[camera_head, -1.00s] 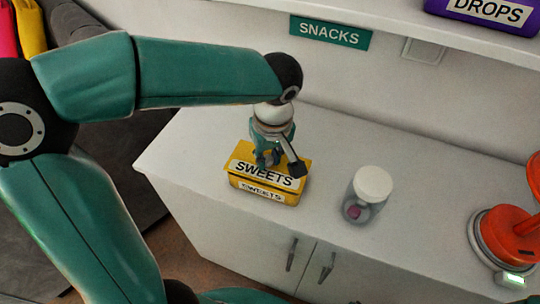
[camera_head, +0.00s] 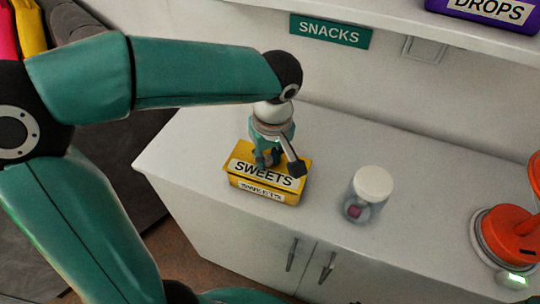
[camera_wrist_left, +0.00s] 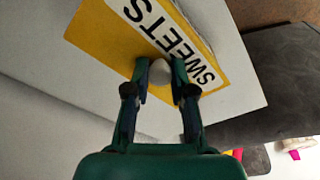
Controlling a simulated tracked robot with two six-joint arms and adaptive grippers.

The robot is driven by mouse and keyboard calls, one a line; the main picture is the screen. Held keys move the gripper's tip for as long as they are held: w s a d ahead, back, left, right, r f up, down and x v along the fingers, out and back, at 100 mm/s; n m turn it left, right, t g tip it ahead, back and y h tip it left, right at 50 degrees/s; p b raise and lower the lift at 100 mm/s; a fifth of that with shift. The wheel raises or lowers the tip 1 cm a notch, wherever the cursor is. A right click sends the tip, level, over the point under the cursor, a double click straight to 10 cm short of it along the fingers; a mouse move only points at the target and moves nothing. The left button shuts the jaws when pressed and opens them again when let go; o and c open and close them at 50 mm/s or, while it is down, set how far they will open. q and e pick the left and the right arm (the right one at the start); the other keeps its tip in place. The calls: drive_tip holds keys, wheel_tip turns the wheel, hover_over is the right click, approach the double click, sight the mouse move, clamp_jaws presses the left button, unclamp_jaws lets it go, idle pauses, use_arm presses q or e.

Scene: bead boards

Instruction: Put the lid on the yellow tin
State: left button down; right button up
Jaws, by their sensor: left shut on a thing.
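The yellow tin (camera_head: 262,197) stands on the white cabinet top, with a SWEETS label partly showing on its front. Its yellow lid (camera_head: 263,175) lies over the tin's top, lined up with it, and its edge covers the upper part of the front label. I see no clear gap between lid and tin. My left gripper (camera_head: 268,162) is shut on the lid's pale round knob. The wrist view shows both fingers (camera_wrist_left: 160,70) on either side of the knob (camera_wrist_left: 160,73), above the lid's SWEETS label (camera_wrist_left: 165,35). My right gripper is not in view.
A clear jar (camera_head: 367,196) with a white cap and something pinkish inside stands right of the tin. An orange device (camera_head: 508,233) on a round grey base is at the far right. A purple DROPS box (camera_head: 485,12) sits on the shelf above.

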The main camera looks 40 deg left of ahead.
use_arm(q)
drive_tip(key=shift+f+b, duration=0.45)
drive_tip(key=shift+b, duration=0.1)
idle(0.8)
drive_tip(key=c, duration=0.5)
unclamp_jaws()
drive_tip(key=shift+r, duration=0.15)
idle(0.4)
drive_tip(key=shift+r+p, duration=3.15)
drive_tip(key=shift+r, duration=0.75)
clamp_jaws()
